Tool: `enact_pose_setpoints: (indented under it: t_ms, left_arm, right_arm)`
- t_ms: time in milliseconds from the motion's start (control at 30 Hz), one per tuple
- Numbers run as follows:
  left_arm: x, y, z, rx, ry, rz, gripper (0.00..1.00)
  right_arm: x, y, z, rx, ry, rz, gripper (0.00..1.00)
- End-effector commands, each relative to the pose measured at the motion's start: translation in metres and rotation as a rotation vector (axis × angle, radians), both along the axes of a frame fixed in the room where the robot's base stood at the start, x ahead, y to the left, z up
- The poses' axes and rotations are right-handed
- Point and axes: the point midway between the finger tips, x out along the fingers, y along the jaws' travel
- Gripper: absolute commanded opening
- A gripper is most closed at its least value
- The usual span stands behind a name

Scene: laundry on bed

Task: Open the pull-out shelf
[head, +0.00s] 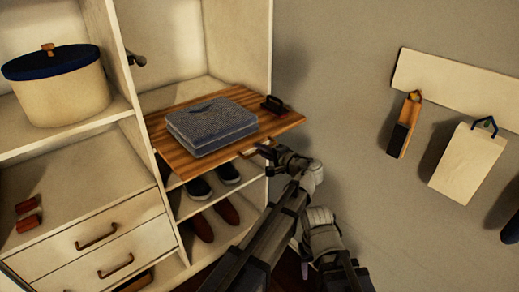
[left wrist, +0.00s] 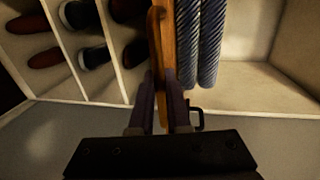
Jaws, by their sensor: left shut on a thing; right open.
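The pull-out shelf (head: 172,156) is a striped wooden board in the right column of the white cabinet. It sticks out past the cabinet front. Its pale handle (head: 249,152) is on the front edge. My left gripper (head: 266,151) is at this edge, shut on the handle. In the left wrist view my left gripper (left wrist: 168,112) has its fingers on either side of the wooden front piece (left wrist: 157,45); the exact contact is partly hidden. A folded blue-grey cloth stack (head: 212,125) lies on the shelf.
Shoes (head: 201,226) stand on levels below. Left are drawers (head: 95,235) and a cream pot with a blue lid (head: 58,92). A wall rack (head: 455,88) with hanging items is at right.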

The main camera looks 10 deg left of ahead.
Motion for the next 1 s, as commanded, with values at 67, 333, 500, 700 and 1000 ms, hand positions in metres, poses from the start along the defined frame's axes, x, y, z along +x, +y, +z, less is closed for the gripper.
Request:
enact_pose_setpoints:
  t_ms: [67, 333, 500, 700, 1000]
  left_arm:
    - [-0.0003, -0.0006, -0.0004, -0.001, 0.001, 0.0, 0.0]
    - [-0.0002, -0.0005, -0.0004, -0.001, 0.0, 0.0, 0.18]
    - [-0.0001, -0.0003, -0.0002, -0.001, 0.001, 0.0, 0.37]
    - [-0.0001, -0.0001, -0.0001, 0.0, 0.0, 0.0, 0.44]
    - [-0.0028, 0.0013, 0.0025, 0.0, 0.0, 0.001, 0.44]
  right_arm:
    - [0.0, 0.0, -0.0001, 0.0, 0.0, 0.0, 0.5]
    - [0.0, 0.0, -0.0001, 0.0, 0.0, 0.0, 0.5]
    - [0.0, 0.0, -0.0001, 0.0, 0.0, 0.0, 0.5]
    - [0.0, 0.0, 0.0, 0.0, 0.0, 0.0, 0.5]
    - [0.0001, 0.0, 0.0025, 0.0, 0.0, 0.0, 0.5]
